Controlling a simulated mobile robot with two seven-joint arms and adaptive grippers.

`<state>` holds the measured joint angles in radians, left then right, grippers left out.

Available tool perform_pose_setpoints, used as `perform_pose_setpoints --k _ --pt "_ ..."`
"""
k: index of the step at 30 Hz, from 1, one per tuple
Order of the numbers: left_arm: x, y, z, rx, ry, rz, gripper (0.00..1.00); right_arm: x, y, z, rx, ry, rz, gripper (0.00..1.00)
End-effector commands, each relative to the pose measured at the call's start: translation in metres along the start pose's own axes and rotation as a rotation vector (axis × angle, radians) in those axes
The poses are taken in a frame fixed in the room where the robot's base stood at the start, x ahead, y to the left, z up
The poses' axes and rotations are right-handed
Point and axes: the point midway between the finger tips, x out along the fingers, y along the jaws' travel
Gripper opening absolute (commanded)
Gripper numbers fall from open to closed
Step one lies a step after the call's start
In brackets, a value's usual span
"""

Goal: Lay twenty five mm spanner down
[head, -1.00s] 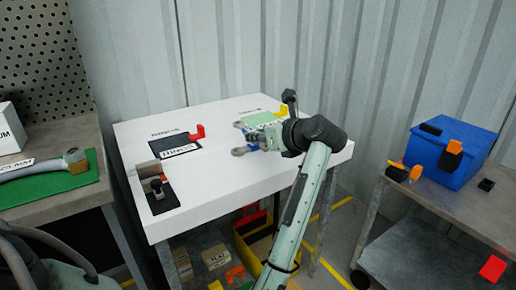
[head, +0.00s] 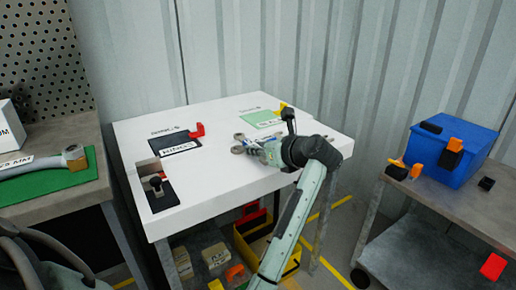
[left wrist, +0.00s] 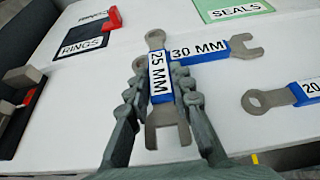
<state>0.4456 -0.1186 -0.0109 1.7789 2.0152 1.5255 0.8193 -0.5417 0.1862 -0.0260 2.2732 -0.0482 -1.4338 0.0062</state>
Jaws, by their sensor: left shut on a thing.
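My left gripper (head: 266,151) is over the front right part of the white table (head: 225,178). It is shut on the 25 mm spanner, whose blue handle (left wrist: 161,82) lies between the fingers in the left wrist view. The ring end points away from me and the open jaw toward me. The 30 mm spanner (left wrist: 211,50) lies on the table just beyond, partly hidden behind the 25 mm one. The 20 mm spanner (left wrist: 294,97) lies to the right. I cannot tell whether the held spanner touches the table. My right gripper is not in view.
A black RINGS mat (head: 176,144) with a red block (head: 197,131) and a green SEALS mat (head: 257,118) lie toward the back. A dark fixture (head: 157,188) stands at the left edge. A blue box (head: 455,155) is on the right bench. The table's front middle is bare.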

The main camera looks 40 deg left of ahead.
Motion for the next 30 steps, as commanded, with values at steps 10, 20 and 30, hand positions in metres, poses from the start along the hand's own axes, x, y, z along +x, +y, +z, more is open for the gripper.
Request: perform_pose_setpoints --k 10,20,30 --pt "0.001 0.0 -0.002 0.0 0.0 0.0 0.42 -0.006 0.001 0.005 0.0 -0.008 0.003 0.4" --pt "0.0 0.0 0.0 0.0 0.0 -0.001 0.42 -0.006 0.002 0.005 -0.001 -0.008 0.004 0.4" --pt "-0.049 -0.002 0.003 -0.002 0.005 -0.007 0.42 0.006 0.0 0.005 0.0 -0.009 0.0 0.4"
